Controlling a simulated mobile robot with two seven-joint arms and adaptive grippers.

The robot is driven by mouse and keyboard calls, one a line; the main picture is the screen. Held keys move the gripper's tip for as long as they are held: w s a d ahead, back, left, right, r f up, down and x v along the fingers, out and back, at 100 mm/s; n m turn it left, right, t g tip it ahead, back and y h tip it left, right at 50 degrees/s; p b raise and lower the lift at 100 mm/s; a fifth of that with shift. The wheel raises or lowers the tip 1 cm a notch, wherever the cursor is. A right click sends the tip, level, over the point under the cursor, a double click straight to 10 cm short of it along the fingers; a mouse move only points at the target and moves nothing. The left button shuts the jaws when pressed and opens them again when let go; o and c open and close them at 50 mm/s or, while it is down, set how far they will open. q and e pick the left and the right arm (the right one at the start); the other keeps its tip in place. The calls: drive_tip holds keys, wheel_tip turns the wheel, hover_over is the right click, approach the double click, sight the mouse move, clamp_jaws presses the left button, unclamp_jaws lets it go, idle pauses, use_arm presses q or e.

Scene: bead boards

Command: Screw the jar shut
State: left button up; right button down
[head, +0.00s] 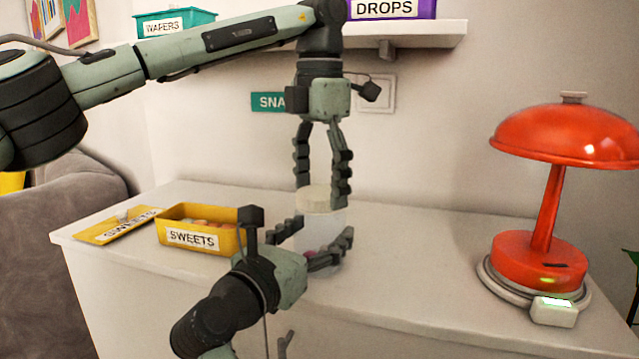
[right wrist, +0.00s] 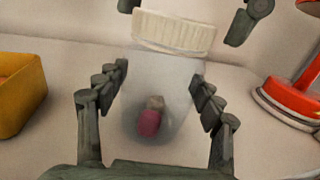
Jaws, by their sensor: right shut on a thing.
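A clear jar (head: 325,226) stands on the white cabinet top, with a pink thing and a beige thing inside. Its cream ribbed lid (head: 316,199) sits on the mouth; I cannot tell how tightly. The jar (right wrist: 165,90) and lid (right wrist: 174,31) also show in the right wrist view. My right gripper (head: 322,240) is shut on the jar's body, with one finger on each side. My left gripper (head: 322,198) points down from above, its fingers spread on either side of the lid. In the right wrist view its fingertips stand clear of the lid.
A yellow open box (head: 193,240) labelled SWEETS holds several things, with its yellow lid (head: 118,226) lying left of it. A red lamp (head: 543,255) stands on the right. A shelf (head: 430,36) with boxes hangs above. The cabinet top between jar and lamp is clear.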

use_arm(q)
drive_tip(key=shift+r, duration=0.1)
wheel_tip(320, 180, up, 12)
idle(0.7)
use_arm(e)
drive_tip(key=shift+c, duration=1)
unclamp_jaws()
drive_tip(key=v, duration=1.2)
